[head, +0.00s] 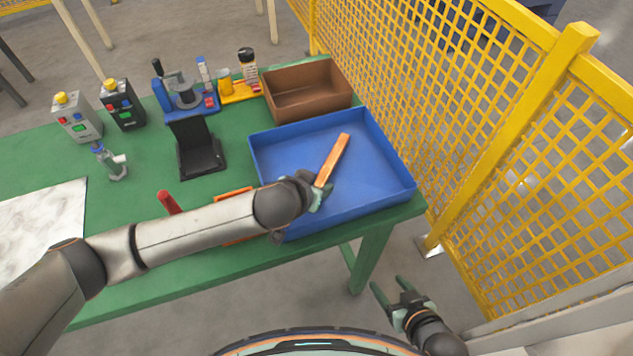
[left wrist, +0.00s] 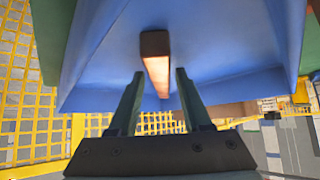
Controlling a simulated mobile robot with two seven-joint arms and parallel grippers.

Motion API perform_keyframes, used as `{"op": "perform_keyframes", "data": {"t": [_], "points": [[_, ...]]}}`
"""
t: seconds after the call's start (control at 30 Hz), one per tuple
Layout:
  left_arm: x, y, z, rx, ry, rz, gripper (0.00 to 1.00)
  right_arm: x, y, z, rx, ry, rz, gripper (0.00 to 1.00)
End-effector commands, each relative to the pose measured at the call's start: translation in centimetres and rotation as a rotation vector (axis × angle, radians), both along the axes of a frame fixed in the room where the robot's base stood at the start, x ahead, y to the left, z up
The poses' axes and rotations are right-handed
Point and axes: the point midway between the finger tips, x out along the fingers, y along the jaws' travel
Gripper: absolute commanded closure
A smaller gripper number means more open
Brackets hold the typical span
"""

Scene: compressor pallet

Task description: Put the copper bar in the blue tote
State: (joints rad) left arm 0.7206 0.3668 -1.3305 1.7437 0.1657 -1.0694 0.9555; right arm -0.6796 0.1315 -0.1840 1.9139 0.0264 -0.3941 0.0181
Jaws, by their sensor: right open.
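The copper bar (head: 333,160) is over the floor of the blue tote (head: 388,180) in the head view, lying at a slant. Whether it rests flat on the floor is hard to tell. My left gripper (head: 318,196) is over the tote's near side, at the bar's near end. In the left wrist view the bar (left wrist: 156,62) shows between and beyond my left fingers (left wrist: 159,76), with blue visible on both sides, so the fingers look open and apart from it. My right gripper (head: 392,290) is open and empty, off the table at the lower right.
A brown bin (head: 310,92) stands behind the tote. A black stand (head: 198,150), a blue fixture (head: 185,97) and control boxes (head: 122,105) are on the green table (head: 150,175). An orange item (head: 232,195) is partly behind my left arm. Yellow mesh fencing (head: 440,110) runs along the right.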

Motion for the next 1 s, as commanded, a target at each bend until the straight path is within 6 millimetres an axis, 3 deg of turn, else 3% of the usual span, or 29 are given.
{"op": "perform_keyframes", "data": {"t": [0.1, 0.47, 1.0], "points": [[0.0, 0.0, 0.0, 0.0, 0.0, 0.0, 0.41, 0.0, 0.0, 0.0, 0.0, -0.001, 0.0, 0.36], [-0.4, 0.2, 0.7, -0.001, 0.001, -0.001, 0.41, 0.0, 0.0, 0.2, 0.0, -0.001, 0.0, 0.36], [-6.3, 3.2, 7.4, -0.002, 0.0, -0.001, 0.41, 0.1, 0.0, 1.5, 0.0, -0.002, 0.0, 0.36]]}}
